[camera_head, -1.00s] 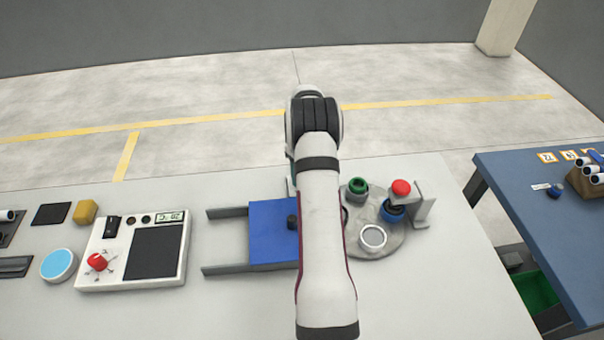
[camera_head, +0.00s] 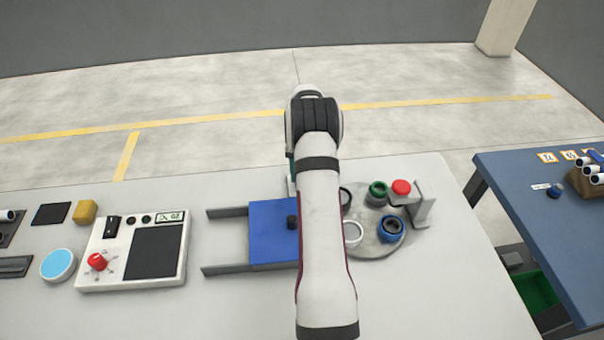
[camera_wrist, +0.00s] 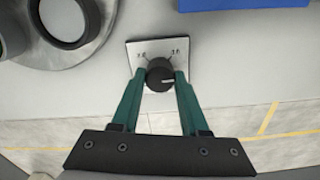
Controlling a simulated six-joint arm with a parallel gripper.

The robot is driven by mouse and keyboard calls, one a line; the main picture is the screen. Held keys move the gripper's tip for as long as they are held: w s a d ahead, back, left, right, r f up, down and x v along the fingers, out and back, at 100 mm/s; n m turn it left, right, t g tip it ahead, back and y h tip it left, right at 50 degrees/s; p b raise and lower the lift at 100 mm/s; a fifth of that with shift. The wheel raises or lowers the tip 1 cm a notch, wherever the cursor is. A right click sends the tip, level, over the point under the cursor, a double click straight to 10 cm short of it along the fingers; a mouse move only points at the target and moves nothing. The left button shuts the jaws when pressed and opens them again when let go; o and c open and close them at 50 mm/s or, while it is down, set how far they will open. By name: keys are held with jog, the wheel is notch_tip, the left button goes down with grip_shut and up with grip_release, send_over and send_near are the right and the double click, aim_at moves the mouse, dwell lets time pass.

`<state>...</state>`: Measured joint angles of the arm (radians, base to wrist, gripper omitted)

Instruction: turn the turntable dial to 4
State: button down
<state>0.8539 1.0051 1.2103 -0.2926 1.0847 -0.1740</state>
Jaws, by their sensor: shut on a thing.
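The turntable dial is a black knob (camera_wrist: 158,82) with a pale pointer line that points roughly right in the wrist view. It stands on a small white plate (camera_wrist: 160,50) with dark markings too small to read surely. My gripper (camera_wrist: 160,74) has its two green fingers shut on the knob, one on each side. In the head view my arm hides the dial and most of the gripper. The grey turntable (camera_head: 372,243) lies right of my arm, carrying a green ring (camera_head: 378,188), a blue ring (camera_head: 391,237) and a white ring (camera_head: 353,241), partly hidden by the arm.
A red button (camera_head: 401,187) on a grey stand (camera_head: 424,205) is at the turntable's right edge. A blue plate (camera_head: 270,232) on grey rails lies left of my arm. A control panel (camera_head: 100,235) with a red knob (camera_head: 97,261) stands further left. A blue table (camera_head: 510,190) is at right.

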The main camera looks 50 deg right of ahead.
jog(key=m, duration=0.8)
jog(key=shift+m, duration=0.6)
jog(key=shift+c, duration=2.1)
grip_release()
notch_tip(320, 180, up, 16)
jog(key=shift+f, duration=0.1)
